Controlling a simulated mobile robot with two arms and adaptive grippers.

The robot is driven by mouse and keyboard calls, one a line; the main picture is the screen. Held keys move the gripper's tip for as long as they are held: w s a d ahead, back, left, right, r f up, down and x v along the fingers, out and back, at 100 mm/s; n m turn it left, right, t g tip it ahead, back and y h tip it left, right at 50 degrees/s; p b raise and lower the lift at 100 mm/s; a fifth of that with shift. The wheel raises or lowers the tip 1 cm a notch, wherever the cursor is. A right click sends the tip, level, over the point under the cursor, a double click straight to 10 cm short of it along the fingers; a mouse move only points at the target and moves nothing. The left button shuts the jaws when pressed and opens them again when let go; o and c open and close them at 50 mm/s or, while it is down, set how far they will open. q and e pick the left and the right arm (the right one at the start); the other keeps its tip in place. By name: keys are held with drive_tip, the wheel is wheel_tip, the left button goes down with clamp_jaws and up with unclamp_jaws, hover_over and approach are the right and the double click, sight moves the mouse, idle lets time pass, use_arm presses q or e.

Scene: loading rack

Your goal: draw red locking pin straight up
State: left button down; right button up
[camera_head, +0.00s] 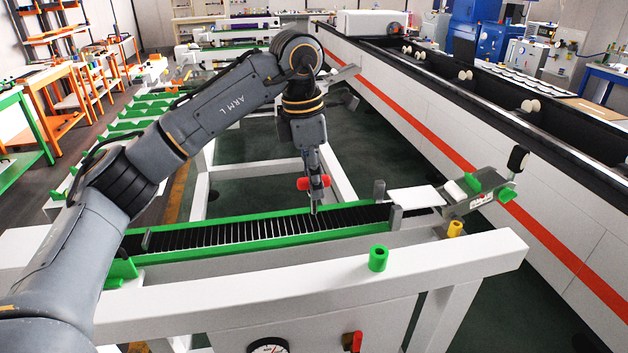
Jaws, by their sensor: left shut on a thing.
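The red locking pin (303,184) shows as a red crosspiece on both sides of my left gripper (315,184). My left gripper points down and is shut on it, with the fingers covering its middle. A thin grey part shows below the red piece, reaching down to the green-edged roller track (240,235). I cannot tell whether its lower end is still inside the track or just above it. My right gripper is not in view.
The track lies on a white frame (330,285). A green cylinder (378,259) and a yellow one (455,229) stand on the frame at right. A white plate (414,198) lies at the track's right end. A long white conveyor wall with an orange stripe (440,150) runs along the right.

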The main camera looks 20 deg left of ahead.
use_arm(q)
drive_tip(key=shift+a+r+p, duration=0.1)
drive_tip(key=shift+r+p, duration=0.25)
drive_tip(key=shift+r, duration=0.3)
drive_tip(key=shift+r+p, duration=0.5)
drive_tip(key=shift+r, duration=0.15)
drive_tip(key=shift+r+p, duration=0.35)
drive_tip(key=shift+r, duration=0.15)
drive_tip(key=shift+r+p, duration=0.75)
drive_tip(key=shift+r, duration=0.25)
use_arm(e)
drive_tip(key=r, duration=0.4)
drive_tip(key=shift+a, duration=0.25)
